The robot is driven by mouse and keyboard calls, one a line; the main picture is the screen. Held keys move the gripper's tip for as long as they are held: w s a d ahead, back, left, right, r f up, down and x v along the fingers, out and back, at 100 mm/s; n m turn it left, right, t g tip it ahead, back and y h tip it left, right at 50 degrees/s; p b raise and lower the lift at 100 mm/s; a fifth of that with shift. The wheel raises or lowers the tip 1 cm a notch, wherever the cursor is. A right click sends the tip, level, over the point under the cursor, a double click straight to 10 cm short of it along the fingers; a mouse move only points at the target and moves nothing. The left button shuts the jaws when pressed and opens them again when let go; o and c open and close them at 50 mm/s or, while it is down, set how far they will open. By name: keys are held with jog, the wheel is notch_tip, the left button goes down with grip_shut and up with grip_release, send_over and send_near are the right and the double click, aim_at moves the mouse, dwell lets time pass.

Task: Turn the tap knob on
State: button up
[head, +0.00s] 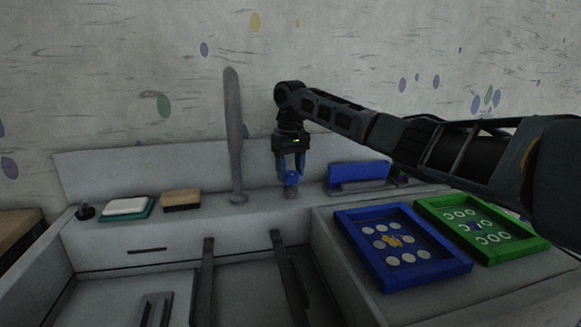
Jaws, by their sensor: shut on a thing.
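The tap knob (291,189) is a small grey knob on the sink's back ledge, to the right of the tall grey tap spout (235,140). My gripper (291,177) points straight down over the knob. Its blue fingers are shut on the top of the knob and hide part of it. The knob's exact turn angle cannot be told. No water shows at the spout.
A blue frame (345,240) and a green frame (437,225) lie on the right counter. A sponge on a green dish (127,208), a brown block (182,199) and a blue squeegee-like piece (358,174) stand on the ledge. The basin (240,285) is open in front.

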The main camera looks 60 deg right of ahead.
aim_at(290, 172)
jog(key=n+p, duration=0.4)
jog(key=shift+r, duration=0.2)
jog(key=n+p, duration=0.3)
jog(key=n, duration=0.1)
jog(key=shift+n, duration=0.3)
jog(key=n+p, duration=0.2)
jog(key=n, duration=0.2)
jog(key=shift+f+n, duration=0.1)
jog(key=shift+n, duration=0.2)
jog(key=shift+n+p, duration=0.75)
jog(key=shift+n, duration=1.05)
jog(key=o, duration=1)
jog(key=shift+f, duration=0.1)
jog(key=shift+o, duration=0.2)
jog(key=shift+r+b, duration=0.4)
jog(key=shift+r, duration=3.5)
